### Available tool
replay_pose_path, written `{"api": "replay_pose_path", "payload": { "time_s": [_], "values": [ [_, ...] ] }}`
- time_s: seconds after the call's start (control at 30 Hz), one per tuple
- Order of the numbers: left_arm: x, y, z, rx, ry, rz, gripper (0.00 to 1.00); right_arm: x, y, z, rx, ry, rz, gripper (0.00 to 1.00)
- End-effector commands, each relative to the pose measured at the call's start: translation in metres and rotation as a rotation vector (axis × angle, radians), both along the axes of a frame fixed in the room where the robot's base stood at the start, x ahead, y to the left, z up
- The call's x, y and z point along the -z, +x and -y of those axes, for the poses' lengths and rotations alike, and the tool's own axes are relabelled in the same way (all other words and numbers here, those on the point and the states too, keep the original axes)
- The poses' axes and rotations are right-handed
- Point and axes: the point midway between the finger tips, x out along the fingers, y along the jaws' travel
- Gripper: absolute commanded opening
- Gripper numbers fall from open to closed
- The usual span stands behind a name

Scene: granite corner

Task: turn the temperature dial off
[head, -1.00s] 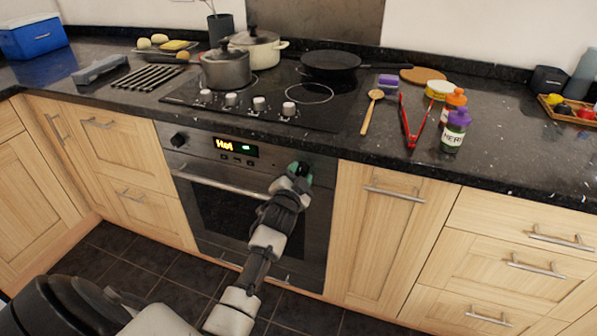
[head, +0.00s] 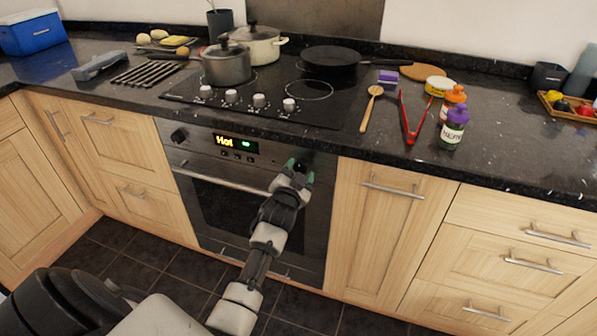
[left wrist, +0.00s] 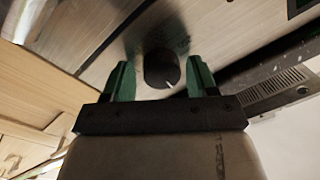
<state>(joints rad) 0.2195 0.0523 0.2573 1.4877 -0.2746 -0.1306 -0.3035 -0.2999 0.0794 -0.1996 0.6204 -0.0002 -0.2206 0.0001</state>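The oven's front panel has a dark round dial at its right end, seen in the left wrist view as a black knob (left wrist: 162,69) with a small white mark near its lower right edge. In the head view this dial is mostly hidden by my left gripper (head: 299,166), which has green fingertips. In the left wrist view my left gripper (left wrist: 162,80) is open, with one finger on each side of the knob and visible gaps between. Contact cannot be seen. The oven display (head: 234,142) reads "Hot". Another black dial (head: 178,136) sits at the panel's left end. My right gripper is out of view.
The oven handle (head: 220,180) runs across the door just below the panel. The black worktop overhangs above, with a grey pot (head: 226,66) and hob knobs (head: 259,100) on it. Wooden cupboards (head: 380,235) flank the oven.

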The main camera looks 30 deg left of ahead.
Motion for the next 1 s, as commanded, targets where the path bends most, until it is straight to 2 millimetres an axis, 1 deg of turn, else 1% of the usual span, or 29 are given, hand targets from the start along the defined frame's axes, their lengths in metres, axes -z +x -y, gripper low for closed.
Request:
{"api": "replay_pose_path", "payload": {
  "time_s": [0.03, 0.07, 0.3, 0.43, 0.57, 0.8, 0.9, 1.0],
  "values": [
    [-0.001, 0.0, 0.0, 0.0, 0.001, 0.001, 0.66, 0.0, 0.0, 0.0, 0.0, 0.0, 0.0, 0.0],
    [-0.001, 0.0, 0.0, 0.0, 0.001, 0.001, 0.68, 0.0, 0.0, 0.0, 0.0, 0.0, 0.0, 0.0],
    [-0.002, 0.0, 0.0, 0.0, 0.003, 0.003, 0.68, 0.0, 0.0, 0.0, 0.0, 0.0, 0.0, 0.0],
    [-0.001, -0.008, 0.003, 0.001, 0.004, 0.002, 0.68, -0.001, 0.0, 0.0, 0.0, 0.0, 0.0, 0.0],
    [-0.001, -0.029, 0.009, 0.0, 0.004, 0.001, 0.68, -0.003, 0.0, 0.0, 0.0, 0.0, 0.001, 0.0],
    [0.001, -0.075, 0.023, 0.001, 0.002, 0.0, 0.68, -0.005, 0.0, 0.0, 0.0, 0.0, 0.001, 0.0],
    [0.001, -0.089, 0.028, 0.0, 0.001, 0.001, 0.68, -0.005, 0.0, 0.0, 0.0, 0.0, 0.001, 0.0],
    [0.001, -0.098, 0.03, 0.0, 0.003, 0.002, 0.68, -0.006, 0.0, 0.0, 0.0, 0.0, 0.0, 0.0]
  ]
}}
